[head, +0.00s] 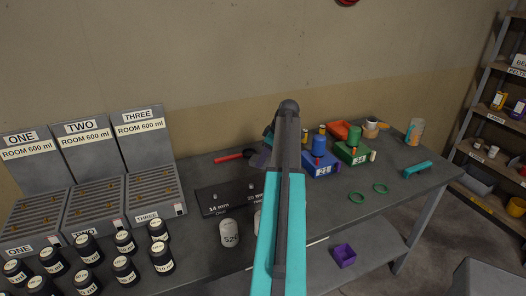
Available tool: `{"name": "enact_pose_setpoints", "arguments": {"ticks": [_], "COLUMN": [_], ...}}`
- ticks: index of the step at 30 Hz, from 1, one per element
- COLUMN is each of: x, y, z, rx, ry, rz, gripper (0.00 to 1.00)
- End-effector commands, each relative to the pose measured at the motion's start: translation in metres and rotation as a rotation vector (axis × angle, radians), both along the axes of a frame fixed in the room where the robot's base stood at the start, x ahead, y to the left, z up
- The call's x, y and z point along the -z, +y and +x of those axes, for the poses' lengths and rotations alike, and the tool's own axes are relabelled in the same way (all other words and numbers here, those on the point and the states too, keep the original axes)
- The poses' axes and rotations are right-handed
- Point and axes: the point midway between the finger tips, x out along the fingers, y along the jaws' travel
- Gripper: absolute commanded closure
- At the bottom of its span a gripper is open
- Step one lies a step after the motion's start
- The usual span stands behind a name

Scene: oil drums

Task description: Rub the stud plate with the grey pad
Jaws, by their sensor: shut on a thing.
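A dark plate (230,197) lies on the grey bench left of my arm. It has small upright studs and white lettering that reads "14 mm" and, partly covered, what looks like "25 mm". I take it as the stud plate; its right end is hidden by my arm. My turquoise and dark arm rises through the middle of the view. My gripper is hidden behind it, with only dark and turquoise bits of the wrist showing at its left edge. I cannot make out the grey pad.
Three grey racks (152,190) and several black-capped bottles (124,268) fill the left. A red-handled tool (230,157) lies behind the plate. A purple bin (344,255) sits below.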

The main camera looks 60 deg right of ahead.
Motion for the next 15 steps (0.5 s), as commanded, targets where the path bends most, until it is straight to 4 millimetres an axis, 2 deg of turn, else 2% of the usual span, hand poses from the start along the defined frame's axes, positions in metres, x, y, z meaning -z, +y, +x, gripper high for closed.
{"name": "enact_pose_setpoints", "arguments": {"ticks": [6, 15], "x": [-0.02, -0.025], "y": [0.005, 0.009], "z": [0.005, 0.009], "rx": [-0.009, -0.015], "ry": [0.0, 0.0], "rz": [0.001, 0.001], "gripper": [0.79, 0.79]}}
